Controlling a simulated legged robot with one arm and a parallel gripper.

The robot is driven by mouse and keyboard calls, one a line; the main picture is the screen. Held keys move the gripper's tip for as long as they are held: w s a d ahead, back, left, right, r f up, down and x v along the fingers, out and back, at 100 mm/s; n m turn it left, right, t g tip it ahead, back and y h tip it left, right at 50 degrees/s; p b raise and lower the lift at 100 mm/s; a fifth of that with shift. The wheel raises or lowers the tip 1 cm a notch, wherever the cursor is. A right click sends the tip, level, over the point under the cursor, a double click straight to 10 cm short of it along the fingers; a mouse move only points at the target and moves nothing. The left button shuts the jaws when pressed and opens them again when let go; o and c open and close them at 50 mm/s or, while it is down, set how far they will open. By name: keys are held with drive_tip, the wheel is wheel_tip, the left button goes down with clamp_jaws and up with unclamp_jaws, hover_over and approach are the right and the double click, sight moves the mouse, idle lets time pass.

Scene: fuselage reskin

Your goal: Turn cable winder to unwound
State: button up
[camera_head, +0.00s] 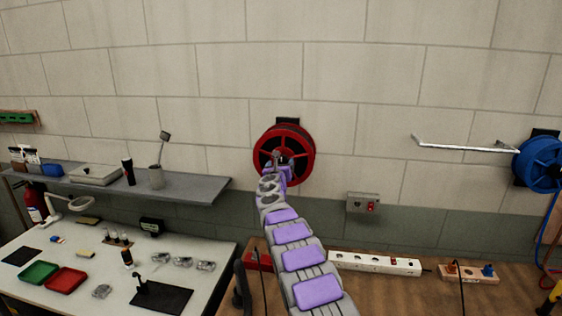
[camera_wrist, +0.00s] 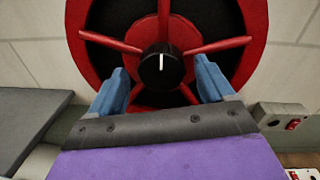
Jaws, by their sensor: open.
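The red cable winder (camera_head: 264,154) is a spoked reel mounted on the block wall, in the middle of the head view. In the wrist view the winder (camera_wrist: 242,50) fills the upper middle, with a black hub knob (camera_wrist: 160,68) bearing a white line that points about straight up. My gripper (camera_wrist: 160,85) is open, its blue fingers apart on the left and right, just below and either side of the knob. I cannot tell whether either finger touches the winder. In the head view my gripper (camera_head: 278,165) is in front of the reel and hides its lower middle.
A grey shelf (camera_head: 200,190) with cups and boxes is left of the winder, above a white workbench (camera_head: 60,240). A small grey switch box (camera_head: 362,203) is on the wall right of the winder. A blue reel (camera_head: 540,163) hangs far right. A white power strip (camera_head: 375,263) lies below.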

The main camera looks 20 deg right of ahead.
drive_tip(key=shift+w+d+r+p, duration=0.1)
drive_tip(key=shift+w+d+p, duration=0.1)
drive_tip(key=shift+w+p, duration=0.15)
drive_tip(key=shift+d, duration=0.2)
drive_tip(key=shift+c, duration=0.4)
drive_tip(key=c, duration=1)
drive_tip(key=shift+o, duration=0.2)
